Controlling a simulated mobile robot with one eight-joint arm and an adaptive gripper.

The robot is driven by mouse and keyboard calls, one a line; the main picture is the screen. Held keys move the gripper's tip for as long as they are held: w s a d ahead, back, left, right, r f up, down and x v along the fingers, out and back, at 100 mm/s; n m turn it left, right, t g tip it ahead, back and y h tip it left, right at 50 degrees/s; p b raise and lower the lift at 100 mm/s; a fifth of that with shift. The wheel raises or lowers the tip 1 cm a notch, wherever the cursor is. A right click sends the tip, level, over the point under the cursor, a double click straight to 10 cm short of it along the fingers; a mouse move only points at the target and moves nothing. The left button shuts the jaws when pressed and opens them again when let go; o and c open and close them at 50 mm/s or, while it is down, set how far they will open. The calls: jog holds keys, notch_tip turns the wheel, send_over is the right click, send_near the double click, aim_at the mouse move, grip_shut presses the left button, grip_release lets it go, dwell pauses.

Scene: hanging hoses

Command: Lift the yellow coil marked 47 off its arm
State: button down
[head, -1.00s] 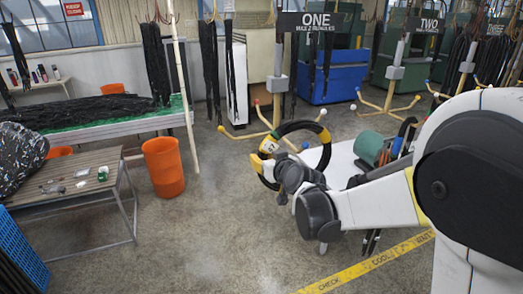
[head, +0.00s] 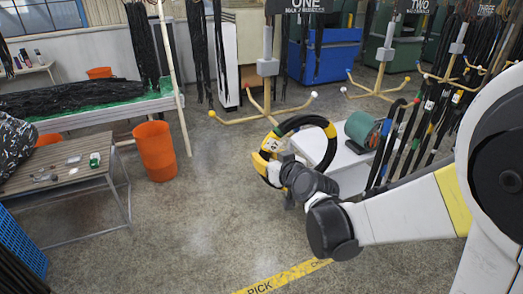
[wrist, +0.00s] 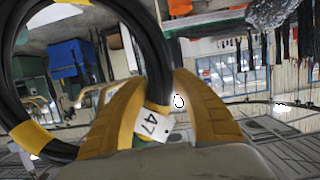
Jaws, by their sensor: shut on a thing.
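The yellow coil marked 47 is a black hose ring with yellow bands (head: 331,131), held up in front of the white table. In the wrist view the black ring (wrist: 152,42) fills the left side. Its white tag 47 (wrist: 153,125) hangs between my fingers. My gripper (head: 268,157) has its yellow fingers closed around the ring's left side; they also flank it in the wrist view (wrist: 155,95). The ring appears clear of any arm, with open space through its middle. Part of it is hidden by my gripper and wrist.
The white table (head: 352,172) with a green drum (head: 362,128) and a row of hoses (head: 412,140) stands to the right. An orange bin (head: 155,150) is left; the floor between is clear.

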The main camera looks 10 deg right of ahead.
jog(key=s+d, duration=0.3)
jog(key=s, duration=0.9)
jog(key=shift+d, duration=0.4)
dwell(0.5)
